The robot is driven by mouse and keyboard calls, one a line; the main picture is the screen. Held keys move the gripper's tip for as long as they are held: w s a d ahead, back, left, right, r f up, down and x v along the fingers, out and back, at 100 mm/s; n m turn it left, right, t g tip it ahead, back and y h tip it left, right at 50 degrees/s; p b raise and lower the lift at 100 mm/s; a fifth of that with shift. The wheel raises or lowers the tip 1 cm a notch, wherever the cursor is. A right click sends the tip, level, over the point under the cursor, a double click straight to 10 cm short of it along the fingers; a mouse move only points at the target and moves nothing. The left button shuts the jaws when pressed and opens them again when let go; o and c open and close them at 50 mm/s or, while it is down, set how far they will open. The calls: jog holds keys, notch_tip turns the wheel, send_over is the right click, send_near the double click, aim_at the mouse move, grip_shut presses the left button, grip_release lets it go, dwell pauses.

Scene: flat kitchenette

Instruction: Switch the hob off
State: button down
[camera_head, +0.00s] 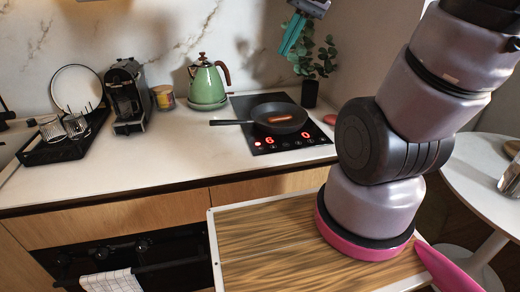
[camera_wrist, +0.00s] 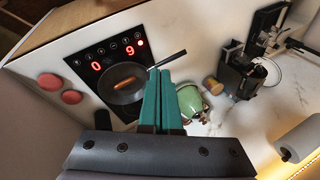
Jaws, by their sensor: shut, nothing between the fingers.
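The black hob (camera_head: 262,149) is set in the pale worktop, with red digits lit along its front edge. They read 6 and 0 in the head view, and upside down in the wrist view. My gripper (camera_head: 284,52) is shut and empty, above the back of the hob. Its teal fingers (camera_wrist: 158,74) show in the wrist view, apart from the pan.
A green kettle (camera_head: 207,82) stands left of the hob, and a potted plant (camera_head: 310,88) behind it on the right. Reddish round items (camera_wrist: 71,97) lie beside the hob. A coffee machine (camera_head: 127,97) and dish rack (camera_head: 66,148) are further left. The front worktop is clear.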

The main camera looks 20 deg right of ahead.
jog(key=w+a+f+m+g+y, duration=0.15)
jog(key=w+f+g+y, duration=0.35)
jog(key=f, duration=0.6)
send_over(263, 148)
notch_tip(263, 148, down, 10)
jog(key=shift+w+f+m+g, duration=0.15)
jog(key=shift+f+m+g, duration=0.15)
jog(key=shift+m, duration=0.15)
jog(key=shift+f, duration=4.3)
jog(key=shift+f, duration=0.1)
jog(key=shift+f, duration=0.35)
